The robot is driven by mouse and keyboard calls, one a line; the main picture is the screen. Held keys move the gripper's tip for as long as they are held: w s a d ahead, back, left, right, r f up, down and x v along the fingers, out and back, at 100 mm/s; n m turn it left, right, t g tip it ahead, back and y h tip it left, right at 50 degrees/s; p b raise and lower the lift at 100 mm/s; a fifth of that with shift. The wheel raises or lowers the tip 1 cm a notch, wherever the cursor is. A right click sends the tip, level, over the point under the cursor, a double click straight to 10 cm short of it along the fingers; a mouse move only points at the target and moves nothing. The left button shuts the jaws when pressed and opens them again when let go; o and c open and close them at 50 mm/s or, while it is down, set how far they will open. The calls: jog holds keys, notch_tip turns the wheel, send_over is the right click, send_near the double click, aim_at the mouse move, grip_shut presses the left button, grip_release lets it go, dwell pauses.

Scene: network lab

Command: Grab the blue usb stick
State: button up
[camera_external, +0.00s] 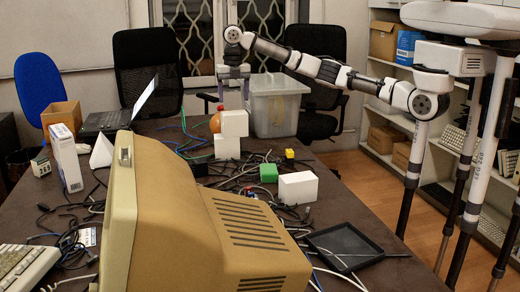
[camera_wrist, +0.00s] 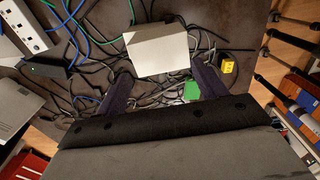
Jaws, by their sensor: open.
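I cannot make out a blue usb stick in either view; it may be hidden among the cables or too small to tell. My gripper (camera_external: 233,97) points down above the far half of the table, over the stacked white boxes (camera_external: 228,146). In the wrist view my gripper (camera_wrist: 160,72) has its two dark fingers spread apart with nothing held between them. A white box (camera_wrist: 157,48) lies below and between the fingertips. Black cables (camera_wrist: 120,70) tangle around it.
A green block (camera_external: 268,172), a yellow block (camera_external: 290,154) and another white box (camera_external: 298,187) stand among cables. A grey bin (camera_external: 276,110) is close to my gripper. An old monitor (camera_external: 190,220) fills the near table; a black tray (camera_external: 345,240) lies right.

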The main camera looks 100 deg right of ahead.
jog(key=c, duration=1)
jog(key=w+a+f+n+p, duration=0.1)
jog(key=w+a+n, duration=0.25)
jog(key=a, duration=0.65)
jog(key=w+a+f+n+p, duration=0.1)
jog(key=w+a+n+p, duration=0.1)
jog(key=a+n, duration=0.5)
jog(key=n+p, duration=0.3)
jog(key=n, duration=0.5)
send_over(250, 193)
jog(key=shift+m, duration=0.25)
jog(key=f, duration=1)
jog(key=shift+s+d+f, duration=0.15)
jog(key=shift+s+f, duration=0.05)
jog(key=shift+f, duration=0.15)
jog(key=shift+w+f+p, duration=0.2)
jog(key=shift+f+p, duration=1)
jog(key=shift+f, duration=1.7)
